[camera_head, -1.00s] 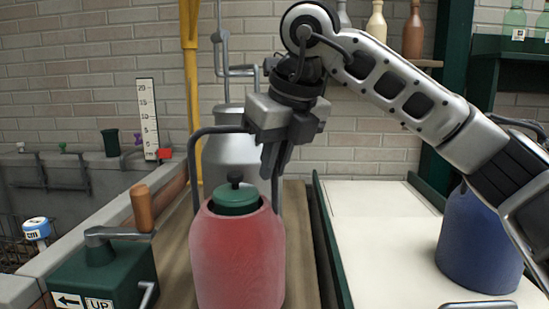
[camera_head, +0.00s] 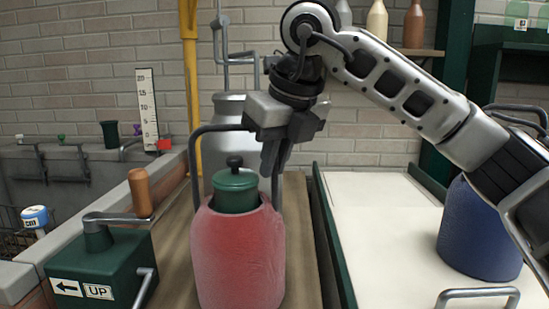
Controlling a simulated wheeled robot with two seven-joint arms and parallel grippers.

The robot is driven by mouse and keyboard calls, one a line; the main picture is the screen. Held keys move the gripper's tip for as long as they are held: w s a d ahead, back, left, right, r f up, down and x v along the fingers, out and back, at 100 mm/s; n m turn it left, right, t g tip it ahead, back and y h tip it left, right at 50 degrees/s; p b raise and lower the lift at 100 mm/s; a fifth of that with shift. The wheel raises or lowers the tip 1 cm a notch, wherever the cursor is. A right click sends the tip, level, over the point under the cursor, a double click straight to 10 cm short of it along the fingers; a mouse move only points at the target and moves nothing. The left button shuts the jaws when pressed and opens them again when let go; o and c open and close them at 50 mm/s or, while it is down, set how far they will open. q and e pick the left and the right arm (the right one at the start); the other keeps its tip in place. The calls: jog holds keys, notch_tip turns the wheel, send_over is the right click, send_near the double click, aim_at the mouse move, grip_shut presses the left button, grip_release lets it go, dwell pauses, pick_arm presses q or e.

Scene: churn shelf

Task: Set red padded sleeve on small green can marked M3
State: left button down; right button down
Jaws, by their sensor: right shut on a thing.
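The red padded sleeve (camera_head: 237,255) stands upright in the lower middle, around the green can (camera_head: 236,195). The can's top and black knob rise above the sleeve's rim; its lower part and any M3 mark are hidden. A tall grey handle (camera_head: 194,165) arches over the can from the sleeve's sides. My right gripper (camera_head: 271,168) is at the upper right of this handle, shut on it, above the sleeve's rim. Whether the sleeve's base touches the wooden surface I cannot tell. My left gripper is not in view.
A green crank box (camera_head: 100,270) with a wooden knob stands close at left. A metal churn (camera_head: 228,105) and yellow post (camera_head: 190,100) are behind. At right, a blue sleeve (camera_head: 480,235) stands on a pale, green-edged tray (camera_head: 375,195), whose middle is clear.

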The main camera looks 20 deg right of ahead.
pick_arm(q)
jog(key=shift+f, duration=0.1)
pick_arm(e)
jog(key=c, duration=1.4)
grip_release()
jog(key=shift+f, duration=0.1)
